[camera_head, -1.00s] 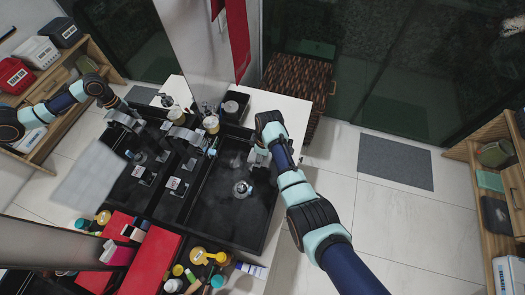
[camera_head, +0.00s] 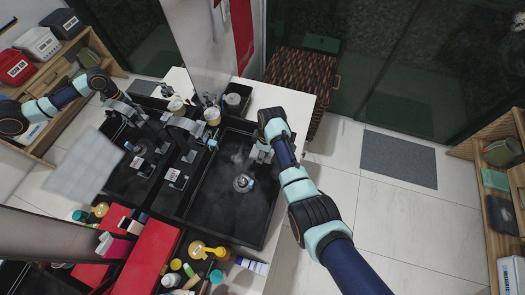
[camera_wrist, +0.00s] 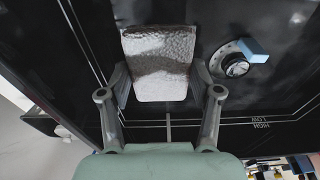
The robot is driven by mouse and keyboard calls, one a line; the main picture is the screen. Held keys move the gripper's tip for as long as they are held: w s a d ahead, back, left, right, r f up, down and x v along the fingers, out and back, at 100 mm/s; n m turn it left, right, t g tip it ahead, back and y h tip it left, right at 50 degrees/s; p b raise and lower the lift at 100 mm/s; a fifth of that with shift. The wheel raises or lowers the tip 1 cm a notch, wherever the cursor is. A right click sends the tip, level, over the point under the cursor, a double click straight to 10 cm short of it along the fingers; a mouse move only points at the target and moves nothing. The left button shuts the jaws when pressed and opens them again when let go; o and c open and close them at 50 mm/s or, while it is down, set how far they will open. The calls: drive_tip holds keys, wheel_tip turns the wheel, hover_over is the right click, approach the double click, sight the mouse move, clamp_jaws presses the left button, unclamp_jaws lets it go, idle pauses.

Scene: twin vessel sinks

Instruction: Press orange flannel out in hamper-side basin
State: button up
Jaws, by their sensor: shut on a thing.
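My gripper (camera_head: 261,152) is at the right side of the black basin (camera_head: 215,212), on the side towards the woven brown hamper (camera_head: 300,78). In the wrist view its two fingers stand either side of a pale grey, speckled, block-like piece (camera_wrist: 158,82), and it is shut on this piece. A darker band crosses the piece. No orange cloth shows in either view. The round drain (camera_head: 243,183) with a small blue part sits in the basin floor; in the wrist view the drain (camera_wrist: 235,66) is right of the held piece. The gripper hides most of the piece from the head view.
A red tray (camera_head: 145,258) and several bottles and tubes (camera_head: 205,270) crowd the counter in front. Cups (camera_head: 237,98) stand at the back. A red towel (camera_head: 240,35) hangs behind. The tiled floor right of the counter is clear around a grey mat (camera_head: 399,160).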

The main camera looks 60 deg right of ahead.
sight(261, 166)
drive_tip(key=shift+f+b, duration=2.2)
drive_tip(key=shift+f, duration=0.45)
drive_tip(key=shift+r, duration=0.1)
drive_tip(key=shift+a, duration=0.1)
drive_tip(key=shift+s+a, duration=0.15)
drive_tip(key=shift+a, duration=0.9)
drive_tip(key=shift+d, duration=1.1)
drive_tip(key=shift+a+p, duration=0.3)
drive_tip(key=shift+a, duration=0.7)
drive_tip(key=shift+a, duration=0.15)
